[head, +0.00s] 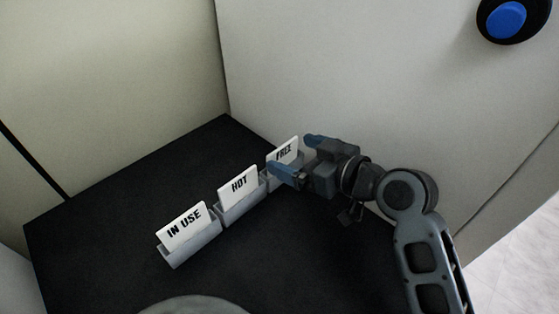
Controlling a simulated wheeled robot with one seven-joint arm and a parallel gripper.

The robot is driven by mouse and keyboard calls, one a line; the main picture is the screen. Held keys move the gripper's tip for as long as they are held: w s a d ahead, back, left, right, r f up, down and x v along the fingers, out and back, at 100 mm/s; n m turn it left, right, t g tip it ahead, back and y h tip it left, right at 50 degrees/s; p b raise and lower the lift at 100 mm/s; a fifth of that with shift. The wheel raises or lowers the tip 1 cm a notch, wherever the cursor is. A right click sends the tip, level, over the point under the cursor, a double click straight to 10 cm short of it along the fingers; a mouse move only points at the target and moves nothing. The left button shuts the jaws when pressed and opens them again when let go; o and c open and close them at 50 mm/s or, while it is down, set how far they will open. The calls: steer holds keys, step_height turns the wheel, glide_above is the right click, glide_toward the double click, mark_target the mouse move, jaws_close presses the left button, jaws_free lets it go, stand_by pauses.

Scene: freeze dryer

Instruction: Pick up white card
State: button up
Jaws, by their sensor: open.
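Three white cards stand upright in grey holders in a slanting row on a black surface. The "IN USE" card (186,227) is nearest at the left, the "HOT" card (238,187) is in the middle, and the "FREE" card (285,151) is farthest at the right. My gripper (288,156) is open at the "FREE" card, with one finger to its right and the other in front of its lower part. I cannot tell whether the fingers touch the card. The gripper hides part of the "FREE" card's holder.
The black surface (110,200) is clear behind and left of the cards. Pale walls (330,70) rise behind and to the right. A black and blue knob (506,19) is at the upper right. A round grey thing (195,305) shows at the bottom edge.

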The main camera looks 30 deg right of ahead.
mark_target(284, 150)
steer(key=shift+p+x, duration=0.35)
steer(key=shift+x, duration=2.8)
steer(key=shift+d, duration=0.1)
steer(key=shift+c, duration=0.5)
steer(key=c, duration=0.5)
step_height(284, 150, up, 10)
steer(key=shift+r+p, duration=0.1)
steer(key=shift+p, duration=0.25)
steer(key=shift+c, duration=0.2)
